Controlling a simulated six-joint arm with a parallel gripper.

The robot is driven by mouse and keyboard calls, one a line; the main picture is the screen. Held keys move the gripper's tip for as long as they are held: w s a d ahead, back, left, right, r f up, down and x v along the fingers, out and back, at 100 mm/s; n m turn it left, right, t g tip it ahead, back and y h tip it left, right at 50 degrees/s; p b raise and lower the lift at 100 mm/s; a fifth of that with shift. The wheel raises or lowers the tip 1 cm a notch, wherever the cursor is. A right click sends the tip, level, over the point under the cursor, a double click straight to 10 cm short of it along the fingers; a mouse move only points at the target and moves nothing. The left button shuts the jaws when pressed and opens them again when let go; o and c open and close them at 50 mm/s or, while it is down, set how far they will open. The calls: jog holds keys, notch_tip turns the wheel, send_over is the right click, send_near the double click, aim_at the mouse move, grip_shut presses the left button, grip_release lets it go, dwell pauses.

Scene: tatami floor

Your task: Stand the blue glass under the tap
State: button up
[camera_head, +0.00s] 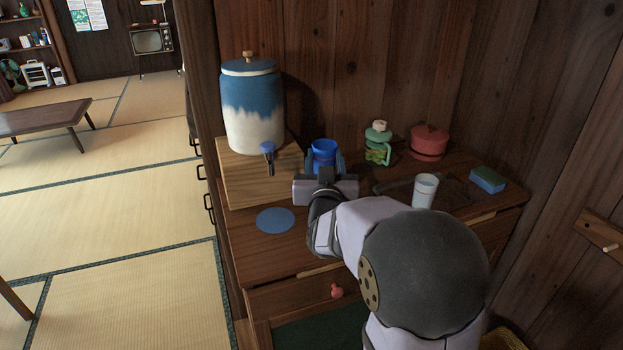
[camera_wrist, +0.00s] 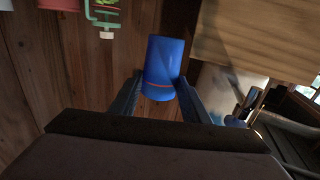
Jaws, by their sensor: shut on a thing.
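The blue glass (camera_head: 324,152) is between the fingers of my gripper (camera_head: 325,164), to the right of the wooden stand. In the wrist view the glass (camera_wrist: 163,66) sits between the two fingertips of my gripper (camera_wrist: 158,88), which is shut on it. Its base is hidden by my gripper in the head view, so I cannot tell if it touches the counter. The tap (camera_head: 268,151) sticks out low on the front of the blue and white dispenser (camera_head: 252,115). A round blue mat (camera_head: 276,220) lies on the counter below the tap, with nothing on it.
The wooden stand (camera_head: 238,178) holds the dispenser, left of my gripper. To the right are a green jug (camera_head: 377,150), a red pot (camera_head: 429,143), a white cup (camera_head: 425,191) and a blue-green sponge (camera_head: 487,179). The counter around the mat is clear.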

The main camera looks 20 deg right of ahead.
jog(key=s+a+f+b, duration=0.3)
jog(key=s+a, duration=0.6)
jog(key=a, duration=0.1)
jog(key=s+a+f+b, duration=0.3)
jog(key=s+a, duration=0.5)
jog(key=a, duration=0.2)
jog(key=shift+d+f+p+x, duration=0.1)
jog(key=shift+f+p+x, duration=0.7)
jog(key=shift+x, duration=2.15)
jog(key=shift+d+f+p+x, duration=0.1)
jog(key=shift+f+p+x, duration=0.3)
jog(key=shift+p+x, duration=1.7)
jog(key=shift+f+x, duration=0.65)
jog(key=shift+x, duration=3.2)
jog(key=shift+s+f, duration=0.1)
jog(key=shift+f, duration=0.05)
jog(key=o, duration=1.1)
